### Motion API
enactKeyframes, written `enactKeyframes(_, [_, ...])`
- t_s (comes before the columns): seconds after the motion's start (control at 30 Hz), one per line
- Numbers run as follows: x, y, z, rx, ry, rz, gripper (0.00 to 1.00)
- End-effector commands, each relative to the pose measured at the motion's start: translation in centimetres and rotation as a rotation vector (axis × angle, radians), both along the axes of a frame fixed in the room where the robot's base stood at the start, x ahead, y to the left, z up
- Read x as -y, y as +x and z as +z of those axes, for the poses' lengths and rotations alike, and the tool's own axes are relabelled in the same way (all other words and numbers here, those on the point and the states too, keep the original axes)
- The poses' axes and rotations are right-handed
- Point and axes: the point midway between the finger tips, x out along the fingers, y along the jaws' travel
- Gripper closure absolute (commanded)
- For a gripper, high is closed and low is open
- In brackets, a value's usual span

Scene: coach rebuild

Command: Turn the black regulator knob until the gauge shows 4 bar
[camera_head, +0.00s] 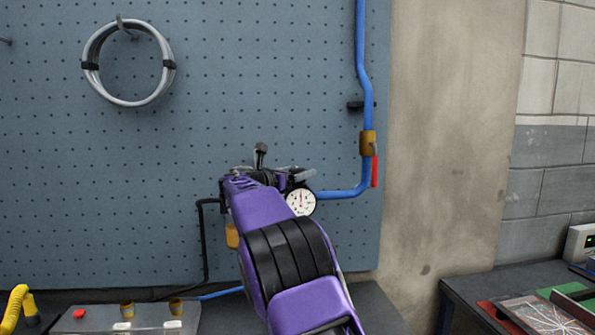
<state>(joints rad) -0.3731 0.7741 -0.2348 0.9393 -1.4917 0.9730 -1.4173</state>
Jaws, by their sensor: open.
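The pressure gauge (301,201) has a round white dial and faces me, just right of my purple arm. A thin red needle seems to point about straight up; the numbers are too small to read. A small black upright piece (261,154) stands above the end of my arm and looks like the regulator knob, though I cannot be sure. My gripper (268,174) is open at the regulator, seen from behind. My wrist hides most of the regulator body and the fingertips, so I cannot tell whether they touch the knob. An amber bowl (231,235) shows left of my arm.
A blue pipe (362,80) with a red-handled valve (371,158) runs down to the gauge's right. A black hose (206,245) hangs at left. A grey box (140,319) with a red button stands below. A cable coil (129,62) hangs on the pegboard (250,70).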

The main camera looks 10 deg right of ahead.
Motion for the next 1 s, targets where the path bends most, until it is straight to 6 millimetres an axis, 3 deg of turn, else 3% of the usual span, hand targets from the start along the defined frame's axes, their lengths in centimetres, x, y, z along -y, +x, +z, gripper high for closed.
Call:
enactKeyframes(0.33, [0.24, 0.27, -0.06, -0.001, -0.001, 0.001, 0.16])
enactKeyframes(0.8, [0.24, 0.24, -0.03, -0.001, -0.001, 0.000, 1.00])
enactKeyframes(1.0, [0.28, 0.19, -0.08, 0.001, -0.001, 0.012, 1.00])
